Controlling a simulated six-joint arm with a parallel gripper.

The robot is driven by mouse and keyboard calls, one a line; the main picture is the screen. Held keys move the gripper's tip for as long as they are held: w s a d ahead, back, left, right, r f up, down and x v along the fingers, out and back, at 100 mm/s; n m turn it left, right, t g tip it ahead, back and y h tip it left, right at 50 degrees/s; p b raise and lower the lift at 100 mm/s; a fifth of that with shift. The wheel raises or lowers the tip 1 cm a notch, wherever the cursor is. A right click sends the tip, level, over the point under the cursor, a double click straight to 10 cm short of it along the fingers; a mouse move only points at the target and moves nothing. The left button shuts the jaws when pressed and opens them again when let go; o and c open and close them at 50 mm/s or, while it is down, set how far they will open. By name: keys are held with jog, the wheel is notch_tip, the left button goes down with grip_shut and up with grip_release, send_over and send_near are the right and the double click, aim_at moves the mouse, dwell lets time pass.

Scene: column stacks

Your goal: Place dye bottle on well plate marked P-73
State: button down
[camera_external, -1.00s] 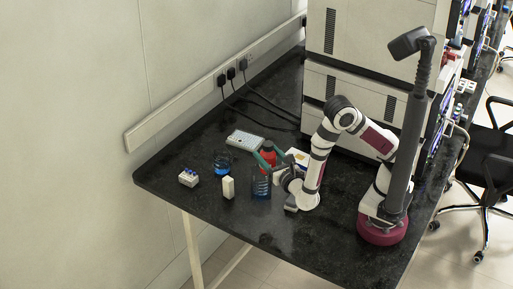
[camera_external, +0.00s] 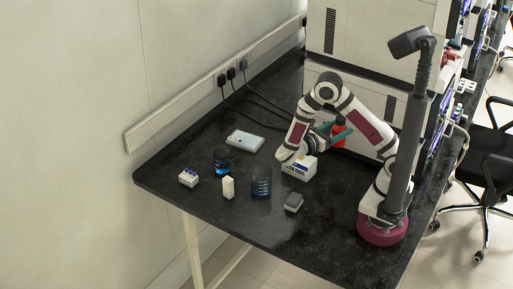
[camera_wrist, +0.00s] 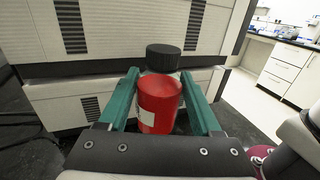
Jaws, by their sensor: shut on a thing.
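The dye bottle (camera_wrist: 160,105) is red with a black cap and a white label patch. My gripper (camera_wrist: 160,85) has its green fingers shut on both sides of it. In the external view the red bottle (camera_external: 339,134) is held in the gripper (camera_external: 332,131), up near the large cabinets and apart from the table. The white well plate (camera_external: 245,141) lies flat on the dark table, well to the left of the gripper. Its marking is too small to read. The plate is not in the wrist view.
A white box (camera_external: 300,168) stands below my arm. A blue-tinted beaker (camera_external: 261,183), a grey block (camera_external: 293,202), a white bottle (camera_external: 228,187), a dark blue item (camera_external: 222,158) and a small rack (camera_external: 188,178) stand around it. Cables (camera_external: 262,113) lie behind the plate.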

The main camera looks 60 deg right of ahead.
jog(key=s+a+f+m+g+y, duration=0.2)
jog(key=a+f+m+g+y, duration=0.2)
jog(key=a+m+g+y, duration=0.3)
jog(key=s+a+f+m+g+y, duration=0.2)
jog(key=a+f+m+g+y, duration=0.25)
jog(key=a+m+y, duration=0.35)
jog(key=w+a+r+m+t+y, duration=0.1)
jog(key=w+a+m+t+y, duration=0.35)
jog(key=w+m+y, duration=0.35)
jog(key=w+a+r+m+t+y, duration=0.1)
jog(key=w+a+m+t+y, duration=0.35)
jog(key=y, duration=0.55)
jog(key=w+d+r+m+t+y, duration=0.1)
jog(key=w+d+m+t+y, duration=0.15)
jog(key=w+t, duration=0.55)
jog(key=m+t+h, duration=1.3)
jog(key=m+t, duration=0.3)
jog(key=t, duration=0.2)
send_over(252, 140)
notch_tip(252, 140, down, 8)
jog(key=shift+f, duration=0.1)
jog(key=shift+f, duration=0.1)
